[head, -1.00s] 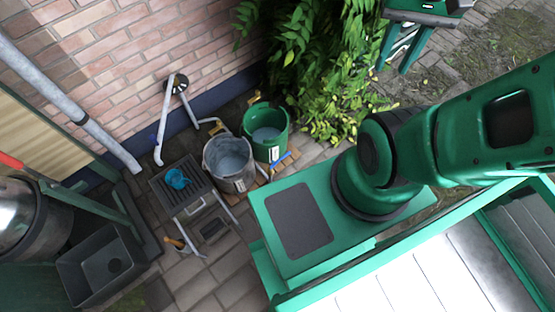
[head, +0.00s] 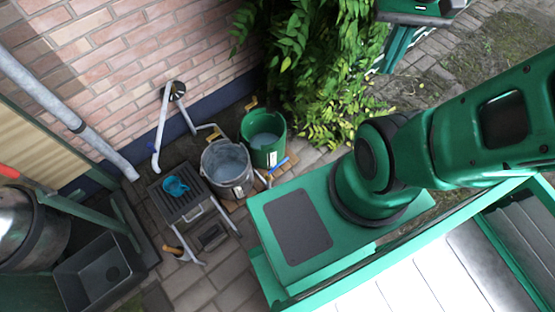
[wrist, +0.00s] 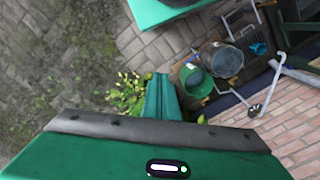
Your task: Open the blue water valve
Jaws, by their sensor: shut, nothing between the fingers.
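I cannot tell for certain which is the water valve. My gripper (head: 387,66) is at the top right of the head view, well right of both and pointing down. In the wrist view my gripper's green fingers (wrist: 161,78) are together and empty, over paving and leaves.
A grey bucket (head: 227,174) stands beside the green one. A small grilled stand (head: 183,208) bears a blue cup (head: 176,186). A dark basin (head: 95,275) is at lower left. A leafy bush (head: 315,60) stands between my gripper and the buckets. Paving (head: 440,75) lies open at right.

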